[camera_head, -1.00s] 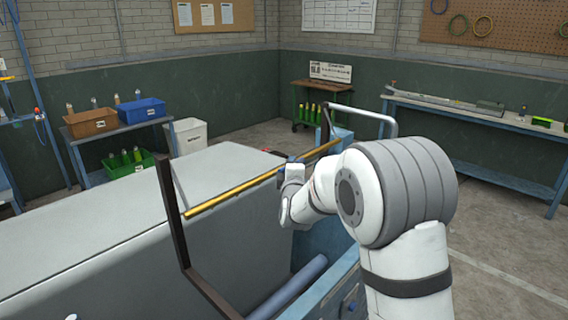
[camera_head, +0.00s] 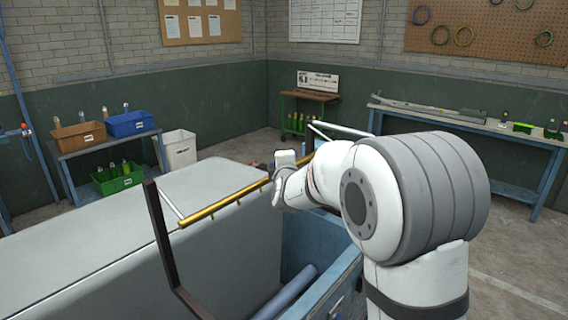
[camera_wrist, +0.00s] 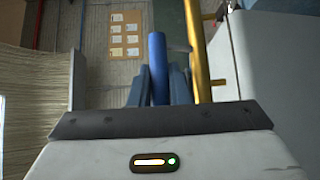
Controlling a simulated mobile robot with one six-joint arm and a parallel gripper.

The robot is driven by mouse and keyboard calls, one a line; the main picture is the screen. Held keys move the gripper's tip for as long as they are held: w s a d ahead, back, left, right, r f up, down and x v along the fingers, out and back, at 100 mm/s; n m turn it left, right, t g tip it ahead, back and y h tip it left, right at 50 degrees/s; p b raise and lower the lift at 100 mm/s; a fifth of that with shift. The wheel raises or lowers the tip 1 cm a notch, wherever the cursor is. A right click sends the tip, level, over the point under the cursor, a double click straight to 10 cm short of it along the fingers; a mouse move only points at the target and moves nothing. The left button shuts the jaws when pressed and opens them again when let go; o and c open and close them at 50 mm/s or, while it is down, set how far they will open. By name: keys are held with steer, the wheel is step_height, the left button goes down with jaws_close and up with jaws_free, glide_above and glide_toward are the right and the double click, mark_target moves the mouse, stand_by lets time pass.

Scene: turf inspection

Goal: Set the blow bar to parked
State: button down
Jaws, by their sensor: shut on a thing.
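The blow bar (camera_head: 222,202) is a yellow tube with small nozzles along its underside. It hangs by a light strut (camera_head: 171,201) from a dark upright frame (camera_head: 165,240), beside a long grey body. In the wrist view the yellow bar (camera_wrist: 197,60) runs just right of a blue handle (camera_wrist: 157,55). My gripper (camera_wrist: 160,88) is shut on this handle, one finger on each side. In the head view my arm reaches the bar's far part, and my wrist hides the fingers and handle.
The grey covered body (camera_head: 110,235) fills the left front. A blue open-topped housing (camera_head: 325,255) with a roller (camera_head: 285,295) lies below the bar. A shelf with bins (camera_head: 78,138), a cart (camera_head: 310,97) and a workbench (camera_head: 440,112) stand farther back.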

steer(key=shift+r, duration=0.55)
steer(key=c, duration=1.4)
jaws_free()
steer(key=shift+o, duration=0.2)
steer(key=shift+f, duration=0.2)
steer(key=shift+s, duration=0.1)
steer(key=shift+s, duration=0.2)
steer(key=s+b, duration=0.2)
steer(key=s, duration=0.5)
steer(key=shift+s+r, duration=0.15)
steer(key=shift+r, duration=0.2)
